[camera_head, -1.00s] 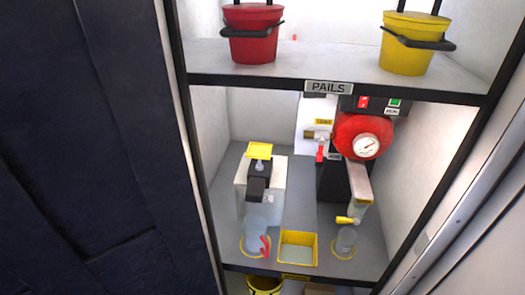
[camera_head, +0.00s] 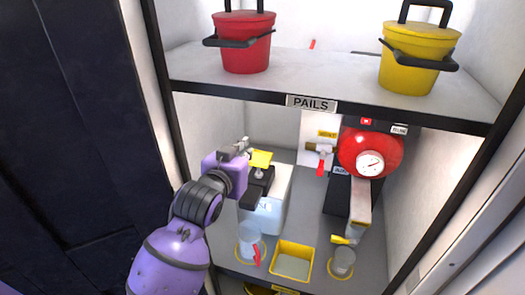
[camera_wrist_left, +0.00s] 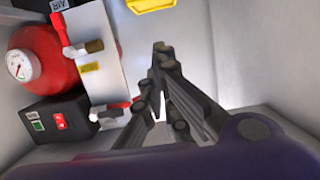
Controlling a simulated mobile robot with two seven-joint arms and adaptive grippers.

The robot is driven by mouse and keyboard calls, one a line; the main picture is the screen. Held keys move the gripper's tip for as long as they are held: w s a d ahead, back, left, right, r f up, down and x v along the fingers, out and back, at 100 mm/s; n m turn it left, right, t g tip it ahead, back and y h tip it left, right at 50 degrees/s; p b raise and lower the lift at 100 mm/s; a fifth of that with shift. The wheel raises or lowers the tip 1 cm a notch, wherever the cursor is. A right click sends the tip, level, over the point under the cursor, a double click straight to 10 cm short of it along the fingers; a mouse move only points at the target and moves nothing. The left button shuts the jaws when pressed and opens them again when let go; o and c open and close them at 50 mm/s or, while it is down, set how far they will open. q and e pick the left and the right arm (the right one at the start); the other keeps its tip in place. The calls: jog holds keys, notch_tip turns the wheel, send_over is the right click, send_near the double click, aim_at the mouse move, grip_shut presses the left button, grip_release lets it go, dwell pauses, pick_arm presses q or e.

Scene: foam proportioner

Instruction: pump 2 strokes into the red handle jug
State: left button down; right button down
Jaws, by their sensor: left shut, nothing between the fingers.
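The red handle jug (camera_head: 250,242) is clear with a red handle and stands on a yellow ring at the left of the lower shelf. Behind it is the white pump dispenser (camera_head: 270,205) with a black head and a yellow press plate (camera_head: 261,158). My left gripper (camera_head: 245,143) is beside and slightly above the yellow plate, its fingers shut and empty. I cannot tell whether it touches the plate. In the left wrist view the shut fingertips (camera_wrist_left: 160,48) point up, with a yellow edge (camera_wrist_left: 150,4) beyond them. The right gripper is not in view.
A yellow tray (camera_head: 292,261) and a second clear jug (camera_head: 342,262) stand right of the red handle jug. A red tank with a gauge (camera_head: 369,152) is behind. The upper shelf (camera_head: 310,72) holds a red pail (camera_head: 242,42) and a yellow pail (camera_head: 419,58).

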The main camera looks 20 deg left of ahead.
pick_arm(q)
jog(key=shift+s+a, duration=0.1)
jog(key=shift+a, duration=0.1)
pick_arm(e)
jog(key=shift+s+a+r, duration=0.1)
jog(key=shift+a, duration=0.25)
pick_arm(q)
send_over(257, 163)
notch_tip(257, 163, down, 2)
jog(key=shift+a+f, duration=0.1)
jog(key=shift+f, duration=0.05)
jog(key=f, duration=0.2)
jog(key=shift+w+f, duration=0.2)
jog(key=shift+f, duration=0.15)
jog(key=shift+s+f, duration=0.1)
jog(key=shift+f, duration=0.65)
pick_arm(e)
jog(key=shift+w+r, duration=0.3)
